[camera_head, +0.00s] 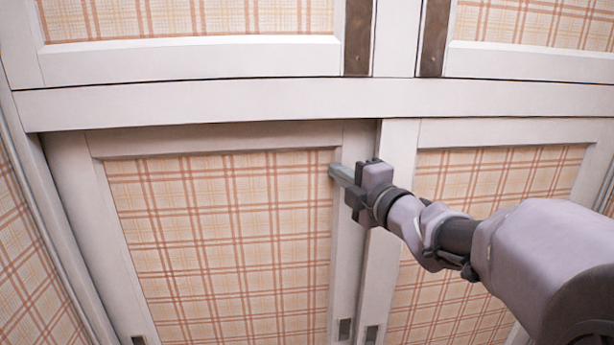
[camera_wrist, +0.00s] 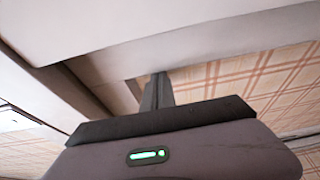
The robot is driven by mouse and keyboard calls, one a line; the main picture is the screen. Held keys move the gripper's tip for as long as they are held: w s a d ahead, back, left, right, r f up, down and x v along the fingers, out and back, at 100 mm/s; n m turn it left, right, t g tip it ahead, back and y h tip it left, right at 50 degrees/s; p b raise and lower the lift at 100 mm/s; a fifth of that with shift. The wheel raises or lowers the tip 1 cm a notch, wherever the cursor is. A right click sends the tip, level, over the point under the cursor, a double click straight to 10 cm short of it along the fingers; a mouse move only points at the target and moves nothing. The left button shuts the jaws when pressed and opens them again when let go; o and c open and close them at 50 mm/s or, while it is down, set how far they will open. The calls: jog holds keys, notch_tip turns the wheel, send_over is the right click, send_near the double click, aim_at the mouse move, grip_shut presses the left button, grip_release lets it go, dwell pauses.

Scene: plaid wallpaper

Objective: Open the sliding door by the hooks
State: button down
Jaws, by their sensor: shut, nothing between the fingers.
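The left sliding door (camera_head: 220,240) has a white frame around a plaid panel. The right sliding door (camera_head: 399,215) stands beside it, with its white stile next to the left door's stile. My gripper (camera_head: 335,173) is shut and empty, at the upper right part of the left door, where its stile meets the plaid panel. Its closed fingers also show in the wrist view (camera_wrist: 157,92); I cannot tell whether they touch the door.
A white rail (camera_head: 200,103) runs above the doors. Upper panels have brown strips (camera_head: 358,37) (camera_head: 434,38). A plaid side wall (camera_head: 30,260) stands at the left. My arm covers part of the right door.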

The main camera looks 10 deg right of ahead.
jog(key=d, duration=0.5)
jog(key=shift+p, duration=0.4)
